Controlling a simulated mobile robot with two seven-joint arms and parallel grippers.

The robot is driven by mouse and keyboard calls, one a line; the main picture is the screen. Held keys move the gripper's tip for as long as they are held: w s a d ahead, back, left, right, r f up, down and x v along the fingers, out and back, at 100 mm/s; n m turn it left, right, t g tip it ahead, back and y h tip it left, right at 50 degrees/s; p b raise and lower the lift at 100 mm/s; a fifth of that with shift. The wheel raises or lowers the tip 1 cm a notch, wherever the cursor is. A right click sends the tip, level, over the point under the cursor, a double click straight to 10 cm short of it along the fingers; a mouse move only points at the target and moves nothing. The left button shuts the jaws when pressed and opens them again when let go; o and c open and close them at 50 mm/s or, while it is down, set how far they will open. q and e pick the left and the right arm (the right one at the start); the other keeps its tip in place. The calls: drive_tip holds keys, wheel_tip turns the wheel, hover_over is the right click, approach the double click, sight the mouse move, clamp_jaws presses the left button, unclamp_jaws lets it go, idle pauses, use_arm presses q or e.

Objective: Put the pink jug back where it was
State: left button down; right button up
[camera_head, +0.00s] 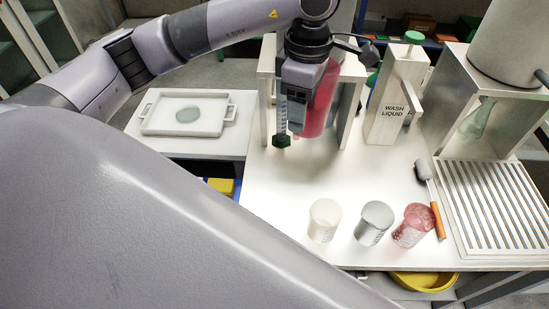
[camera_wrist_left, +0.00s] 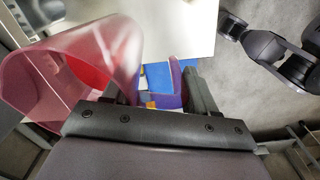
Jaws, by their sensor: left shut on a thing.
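The pink jug (camera_head: 323,98) is beside my left gripper (camera_head: 298,126), in front of the white open-fronted stand (camera_head: 264,95). The gripper points down and partly hides the jug. In the left wrist view the jug (camera_wrist_left: 100,55) fills the left side, its open mouth facing left. A purple-pink part (camera_wrist_left: 176,88), seemingly its handle, shows between the fingers of my left gripper (camera_wrist_left: 162,85), which is shut on the jug. I cannot tell whether the jug's base touches the table. My right gripper is not seen in either view.
A graduated cylinder (camera_head: 282,112) with a green foot is close to my gripper. A wash liquid bottle (camera_head: 395,95) is to the right. White (camera_head: 323,222), grey (camera_head: 374,224) and red (camera_head: 414,226) beakers stand in front. A brush (camera_head: 433,199) lies beside the slatted rack (camera_head: 495,205). The middle table is clear.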

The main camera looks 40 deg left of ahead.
use_arm(q)
drive_tip(key=n, duration=0.7)
drive_tip(key=w+n+b, duration=0.1)
drive_tip(key=n, duration=0.7)
drive_tip(key=w+n+b, duration=0.1)
drive_tip(key=n, duration=0.7)
drive_tip(key=shift+w+a+f, duration=0.15)
drive_tip(key=shift+f, duration=0.15)
drive_tip(key=n, duration=0.3)
drive_tip(key=shift+w, duration=0.1)
wheel_tip(320, 180, down, 20)
drive_tip(key=b, duration=0.1)
drive_tip(key=shift+b, duration=0.3)
drive_tip(key=shift+f, duration=0.2)
drive_tip(key=shift+c, duration=1.7)
unclamp_jaws()
